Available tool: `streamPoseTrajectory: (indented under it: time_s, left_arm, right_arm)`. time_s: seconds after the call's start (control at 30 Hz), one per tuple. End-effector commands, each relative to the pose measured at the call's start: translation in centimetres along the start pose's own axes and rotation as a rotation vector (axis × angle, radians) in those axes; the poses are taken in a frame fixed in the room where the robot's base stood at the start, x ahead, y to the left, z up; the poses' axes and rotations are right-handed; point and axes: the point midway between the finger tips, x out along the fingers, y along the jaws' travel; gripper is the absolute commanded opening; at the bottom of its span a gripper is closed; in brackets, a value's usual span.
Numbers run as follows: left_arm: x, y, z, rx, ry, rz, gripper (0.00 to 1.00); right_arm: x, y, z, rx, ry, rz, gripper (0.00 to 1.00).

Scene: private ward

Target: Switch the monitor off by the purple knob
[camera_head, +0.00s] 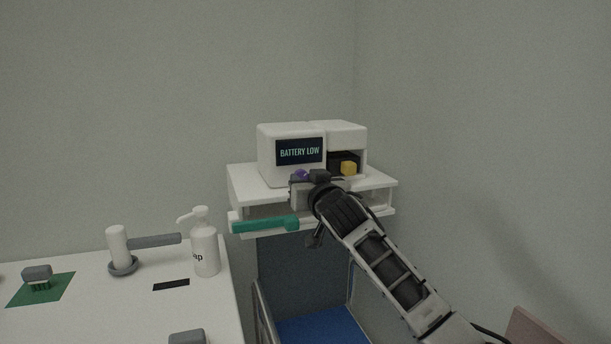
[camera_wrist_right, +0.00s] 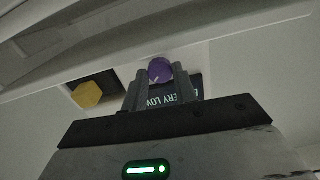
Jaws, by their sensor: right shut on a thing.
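The white monitor (camera_head: 290,135) sits on a white shelf unit, and its dark screen (camera_head: 299,151) reads "BATTERY LOW". The purple knob (camera_head: 301,175) is at the lower front of the monitor, partly hidden behind my right gripper (camera_head: 308,178). In the right wrist view the purple knob (camera_wrist_right: 160,70) sits between the two fingertips of my right gripper (camera_wrist_right: 160,78), which is shut on it. A pale mark shows on the knob's face. My left gripper is not in view.
A yellow block-like part (camera_head: 348,168) sits in a dark recess right of the screen.

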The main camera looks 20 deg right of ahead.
Motion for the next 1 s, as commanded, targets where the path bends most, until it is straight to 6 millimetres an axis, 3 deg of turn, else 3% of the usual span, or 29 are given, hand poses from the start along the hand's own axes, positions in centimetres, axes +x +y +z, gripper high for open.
streamPoseTrajectory:
  time_s: [0.6, 1.0]
  left_arm:
    - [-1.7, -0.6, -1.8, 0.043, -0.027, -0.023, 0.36]
    - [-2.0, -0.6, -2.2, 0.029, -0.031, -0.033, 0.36]
  right_arm:
    - [0.0, 0.1, -0.2, -0.569, -0.003, 0.0, 0.05]
    - [0.0, 0.1, -0.1, -0.803, -0.002, 0.0, 0.05]
